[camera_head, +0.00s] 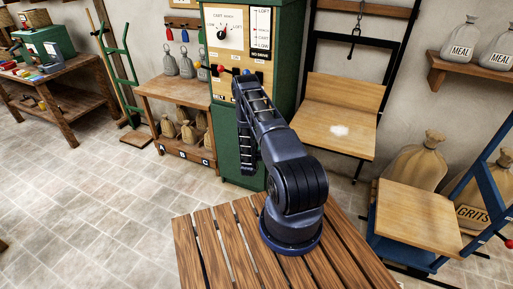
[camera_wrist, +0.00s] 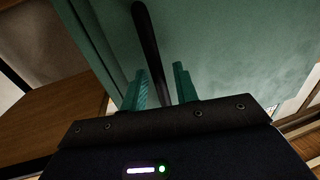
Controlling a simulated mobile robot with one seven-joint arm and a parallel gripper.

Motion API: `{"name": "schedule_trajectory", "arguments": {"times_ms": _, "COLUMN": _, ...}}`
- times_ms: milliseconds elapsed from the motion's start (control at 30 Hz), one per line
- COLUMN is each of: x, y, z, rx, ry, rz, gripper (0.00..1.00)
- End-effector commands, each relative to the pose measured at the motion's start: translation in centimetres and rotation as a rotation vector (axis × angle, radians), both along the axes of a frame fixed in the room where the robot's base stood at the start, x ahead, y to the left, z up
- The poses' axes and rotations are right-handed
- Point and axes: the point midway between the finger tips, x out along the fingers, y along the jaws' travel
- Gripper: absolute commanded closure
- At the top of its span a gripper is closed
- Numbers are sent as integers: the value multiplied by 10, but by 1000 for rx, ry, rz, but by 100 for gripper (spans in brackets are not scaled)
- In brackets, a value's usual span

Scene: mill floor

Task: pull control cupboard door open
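The control cupboard (camera_head: 226,133) is a tall green cabinet with a cream panel of dials and levers on its upper front. Its lower front looks flush, though my arm covers part of it. In the wrist view a green face (camera_wrist: 235,50) fills most of the picture, with a dark bar handle (camera_wrist: 148,35) running down across it. My gripper (camera_wrist: 161,82) has its two teal fingers apart, one on each side of the bar. Gaps show between bar and fingers; I see no clear contact. In the head view my gripper is hidden behind my arm.
A wooden bench (camera_head: 176,91) with sacks below stands left of the cupboard. A wooden chute or board (camera_head: 333,126) stands to its right. A blue-framed sack truck (camera_head: 417,217) is at the right. The stone floor (camera_head: 110,200) at the left is clear.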

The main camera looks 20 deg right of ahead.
Motion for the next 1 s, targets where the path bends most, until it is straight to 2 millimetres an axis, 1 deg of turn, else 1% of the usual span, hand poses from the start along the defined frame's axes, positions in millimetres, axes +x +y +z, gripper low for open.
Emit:
{"name": "schedule_trajectory", "arguments": {"times_ms": 133, "x": 5, "y": -3, "z": 0, "rx": 0, "ry": 1, "rz": 0, "gripper": 70}}
{"name": "schedule_trajectory", "arguments": {"times_ms": 367, "x": 5, "y": -4, "z": 0, "rx": 0, "ry": 1, "rz": 0, "gripper": 70}}
{"name": "schedule_trajectory", "arguments": {"times_ms": 400, "x": 5, "y": -4, "z": 0, "rx": 0, "ry": 1, "rz": 0, "gripper": 72}}
{"name": "schedule_trajectory", "arguments": {"times_ms": 533, "x": 5, "y": -4, "z": 0, "rx": 0, "ry": 1, "rz": 0, "gripper": 98}}
{"name": "schedule_trajectory", "arguments": {"times_ms": 567, "x": 5, "y": -4, "z": 0, "rx": 0, "ry": 1, "rz": 0, "gripper": 100}}
{"name": "schedule_trajectory", "arguments": {"times_ms": 833, "x": 4, "y": -2, "z": 0, "rx": 0, "ry": 1, "rz": -5, "gripper": 100}}
{"name": "schedule_trajectory", "arguments": {"times_ms": 1000, "x": -3, "y": 8, "z": 0, "rx": -1, "ry": 1, "rz": -38, "gripper": 100}}
